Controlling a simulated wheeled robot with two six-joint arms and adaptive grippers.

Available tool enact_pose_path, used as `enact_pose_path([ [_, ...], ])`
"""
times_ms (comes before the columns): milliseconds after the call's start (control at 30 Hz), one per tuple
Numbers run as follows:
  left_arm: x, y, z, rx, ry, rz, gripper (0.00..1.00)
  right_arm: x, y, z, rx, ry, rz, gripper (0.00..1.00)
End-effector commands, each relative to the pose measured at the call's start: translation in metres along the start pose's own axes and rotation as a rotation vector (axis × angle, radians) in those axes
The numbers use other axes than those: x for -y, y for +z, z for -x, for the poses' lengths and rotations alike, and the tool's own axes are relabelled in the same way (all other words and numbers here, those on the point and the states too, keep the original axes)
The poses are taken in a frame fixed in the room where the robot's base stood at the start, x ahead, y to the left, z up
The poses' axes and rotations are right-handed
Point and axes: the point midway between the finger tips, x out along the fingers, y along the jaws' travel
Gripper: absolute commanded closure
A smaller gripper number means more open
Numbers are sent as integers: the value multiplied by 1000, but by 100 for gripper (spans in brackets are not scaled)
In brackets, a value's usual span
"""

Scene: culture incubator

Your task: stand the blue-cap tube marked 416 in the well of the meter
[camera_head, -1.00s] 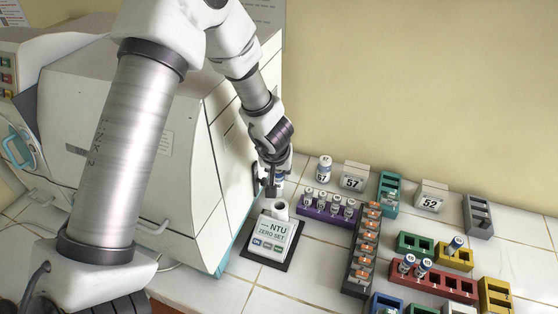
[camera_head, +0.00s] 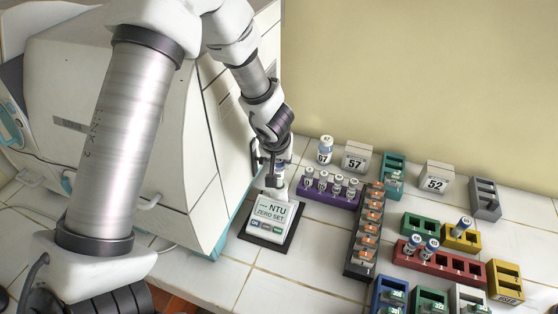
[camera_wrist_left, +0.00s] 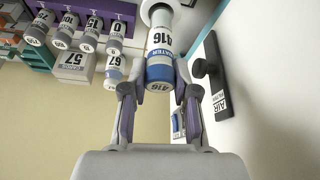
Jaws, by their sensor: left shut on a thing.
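My left gripper (camera_wrist_left: 158,92) is shut on the tube marked 416 (camera_wrist_left: 160,62), which has a blue cap and a white label, as the left wrist view shows. The far end of the tube meets the round white well (camera_wrist_left: 160,12) of the meter; how deep it sits inside I cannot tell. In the head view the meter (camera_head: 272,215), with an NTU display, stands on a dark base beside the big white cabinet. My left gripper (camera_head: 273,180) is right above its well, and the fingers hide much of the tube. My right gripper is not in view.
A purple rack (camera_head: 328,196) with several grey-capped tubes stands close right of the meter. A tube marked 67 (camera_wrist_left: 115,68) stands behind it, near the 57 block (camera_head: 356,157). A dark rack (camera_head: 364,248) with orange pieces lies further right. The white cabinet (camera_head: 200,160) walls off the left.

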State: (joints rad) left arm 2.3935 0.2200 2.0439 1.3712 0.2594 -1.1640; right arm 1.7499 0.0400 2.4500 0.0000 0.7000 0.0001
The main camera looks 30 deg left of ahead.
Motion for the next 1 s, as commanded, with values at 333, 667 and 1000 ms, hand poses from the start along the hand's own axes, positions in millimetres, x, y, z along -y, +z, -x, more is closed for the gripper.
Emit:
enact_pose_path([
  [333,0,9,-22,1,0,0,100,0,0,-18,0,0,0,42],
  [667,0,16,-40,0,0,-1,100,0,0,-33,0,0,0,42],
  [1000,0,24,-58,0,0,0,100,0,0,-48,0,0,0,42],
])
